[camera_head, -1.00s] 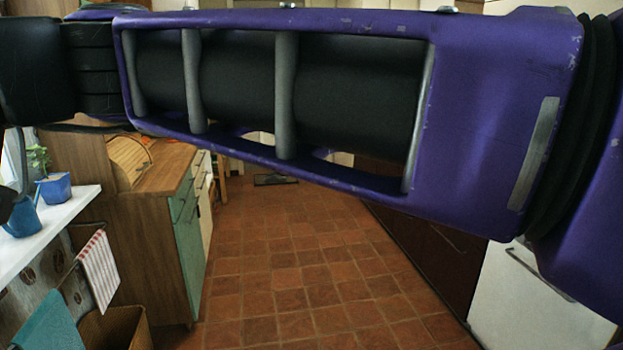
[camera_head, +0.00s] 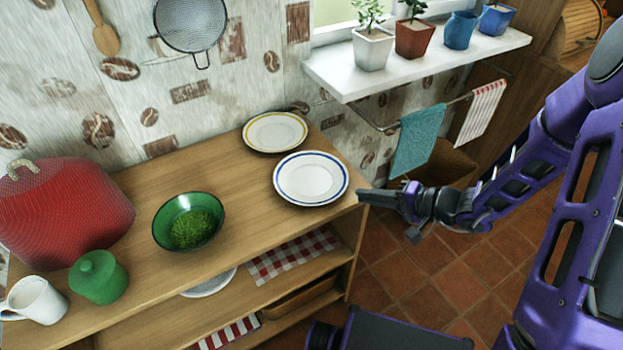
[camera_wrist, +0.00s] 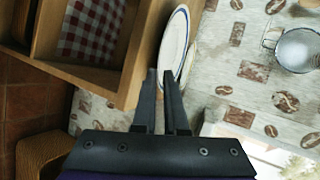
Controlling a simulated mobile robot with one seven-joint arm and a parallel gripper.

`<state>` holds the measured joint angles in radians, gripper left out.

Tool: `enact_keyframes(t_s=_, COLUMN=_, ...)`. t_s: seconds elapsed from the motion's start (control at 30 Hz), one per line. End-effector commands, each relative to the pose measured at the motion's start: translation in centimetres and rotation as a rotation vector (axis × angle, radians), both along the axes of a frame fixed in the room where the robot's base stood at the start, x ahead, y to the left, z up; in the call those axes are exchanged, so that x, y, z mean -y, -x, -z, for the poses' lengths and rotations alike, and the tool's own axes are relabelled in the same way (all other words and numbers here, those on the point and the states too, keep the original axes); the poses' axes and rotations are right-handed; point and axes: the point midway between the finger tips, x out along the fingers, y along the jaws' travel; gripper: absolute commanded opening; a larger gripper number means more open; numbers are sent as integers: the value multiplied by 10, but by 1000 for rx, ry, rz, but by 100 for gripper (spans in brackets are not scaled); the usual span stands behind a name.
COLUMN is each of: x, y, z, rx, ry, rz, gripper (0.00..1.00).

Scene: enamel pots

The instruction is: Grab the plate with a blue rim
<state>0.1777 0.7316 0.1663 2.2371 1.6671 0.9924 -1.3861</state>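The white plate with a blue rim (camera_head: 311,178) lies flat near the right end of the wooden shelf top in the head view. It shows edge-on in the wrist view (camera_wrist: 174,43), just beyond my fingertips. My gripper (camera_head: 362,196) is just right of this plate, near the shelf's right end, and looks apart from it. In the wrist view its two fingers (camera_wrist: 160,74) stand with a narrow gap between them. I see nothing held. The right finger overlaps part of the plate's near edge in that view.
A yellow-rimmed plate (camera_head: 275,132) lies behind the blue-rimmed one, close to the wall. A green bowl (camera_head: 189,221) stands to the left, with a green lidded pot (camera_head: 99,277), white mug (camera_head: 35,300) and red cover (camera_head: 62,212) further left. A towel rail (camera_head: 420,118) is behind my gripper.

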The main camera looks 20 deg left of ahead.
Motion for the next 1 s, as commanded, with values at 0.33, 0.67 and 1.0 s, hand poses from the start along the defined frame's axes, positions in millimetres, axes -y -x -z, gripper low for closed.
enact_keyframes(t_s=0.33, x=-29, y=-7, z=15, rx=-2, ry=-1, rz=-2, gripper=10)
enact_keyframes(t_s=0.67, x=-55, y=-15, z=28, rx=0, ry=0, rz=1, gripper=10)
enact_keyframes(t_s=1.0, x=-55, y=-15, z=28, rx=0, ry=0, rz=1, gripper=0)
